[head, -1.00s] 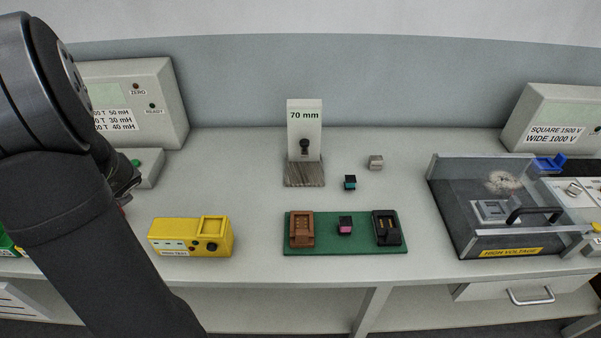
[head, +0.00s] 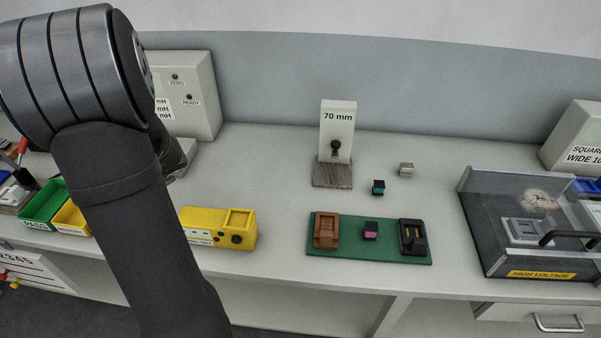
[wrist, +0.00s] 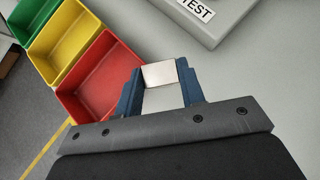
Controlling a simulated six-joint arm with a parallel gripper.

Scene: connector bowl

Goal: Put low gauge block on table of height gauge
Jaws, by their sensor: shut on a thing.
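My gripper (wrist: 160,68) shows in the wrist view with its two blue fingers shut on a small pale metallic block (wrist: 158,76). In the wrist view it is over the bench beside the red bin; I cannot tell the height. In the head view my arm hides the gripper and the held block. The height gauge (head: 338,119), a pale upright marked 70 mm with a dark knob, stands on its grey streaked table (head: 332,175) near mid-bench. No block shows on that table. A small greyish block (head: 406,170) lies to its right.
Red (wrist: 112,80), yellow (wrist: 70,40) and green (wrist: 30,18) bins stand left of the gripper. A grey box marked TEST (wrist: 212,18) is beyond it. A yellow tester (head: 218,228), a green board (head: 345,249), a teal-and-black connector (head: 379,187) and a clear-covered case (head: 525,220) stand on the bench.

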